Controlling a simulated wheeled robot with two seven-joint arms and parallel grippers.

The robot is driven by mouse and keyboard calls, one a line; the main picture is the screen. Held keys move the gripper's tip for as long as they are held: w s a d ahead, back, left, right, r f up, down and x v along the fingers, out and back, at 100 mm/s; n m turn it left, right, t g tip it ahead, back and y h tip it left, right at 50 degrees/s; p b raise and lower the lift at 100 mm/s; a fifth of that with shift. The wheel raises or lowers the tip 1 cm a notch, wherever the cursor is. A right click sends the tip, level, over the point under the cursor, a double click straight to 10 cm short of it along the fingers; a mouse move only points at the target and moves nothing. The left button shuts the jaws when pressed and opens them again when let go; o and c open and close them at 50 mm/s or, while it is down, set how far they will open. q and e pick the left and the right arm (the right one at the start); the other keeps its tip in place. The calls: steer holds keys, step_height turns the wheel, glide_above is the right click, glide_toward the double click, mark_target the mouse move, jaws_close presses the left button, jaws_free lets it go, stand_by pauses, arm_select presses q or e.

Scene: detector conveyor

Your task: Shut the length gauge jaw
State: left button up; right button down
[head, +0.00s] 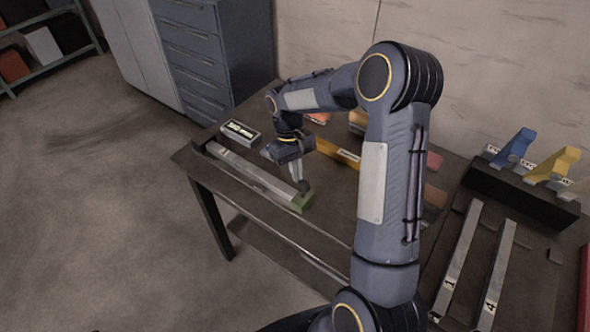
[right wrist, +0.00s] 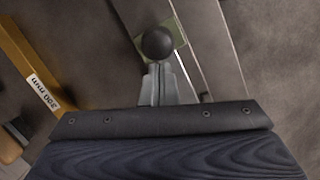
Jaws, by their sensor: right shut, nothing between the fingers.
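The length gauge (head: 245,170) is a long metal bar in a dark frame along the table's front edge. Its green jaw (head: 301,203) with a round black knob (head: 304,187) is at the right end of the bar. In the right wrist view the knob (right wrist: 157,44) sits on the green jaw (right wrist: 178,36) beside the metal bar (right wrist: 207,45). My right gripper (head: 298,180) is shut and empty, pointing down right beside the knob. In the right wrist view its fingertips (right wrist: 158,70) lie at the knob's lower edge; I cannot tell whether they touch. My left gripper is not in view.
A labelled box (head: 240,133) stands behind the gauge's left end. A yellow bar (head: 337,152) lies behind the gripper. At the right, two numbered metal bars (head: 458,262) lie before a black rack (head: 520,195) with blue and yellow pieces. My right arm hides part of the table.

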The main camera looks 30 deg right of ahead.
steer(key=s+d+b, duration=0.1)
steer(key=s+d, duration=0.2)
steer(key=s, duration=0.5)
steer(key=shift+s+d, duration=0.25)
steer(key=shift+s, duration=0.1)
steer(key=shift+f, duration=0.1)
